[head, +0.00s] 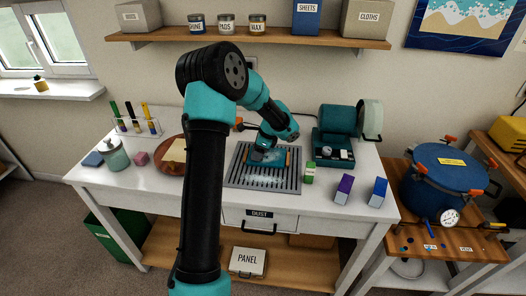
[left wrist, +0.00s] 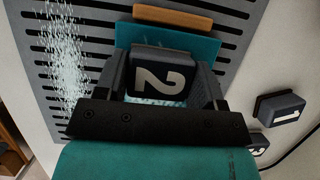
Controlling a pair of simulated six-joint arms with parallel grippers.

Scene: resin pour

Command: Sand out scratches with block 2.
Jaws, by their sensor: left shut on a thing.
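My left gripper (head: 264,151) is over the teal panel (head: 278,158), which lies on the slotted grey grate (head: 235,177). In the left wrist view, my left gripper (left wrist: 162,88) is shut on a dark block marked 2, block 2 (left wrist: 160,72). The block is over the teal panel (left wrist: 205,45) and seems to be on it; contact is hidden. Whitish marks show on the panel beside the block. A wooden strip (left wrist: 180,17) lies along one panel edge. My right gripper is out of view.
White dust (head: 262,182) lies on the grate's front part. A teal machine (head: 336,122) stands behind. A brown round dish (head: 168,170) is left. The table's front right is partly clear.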

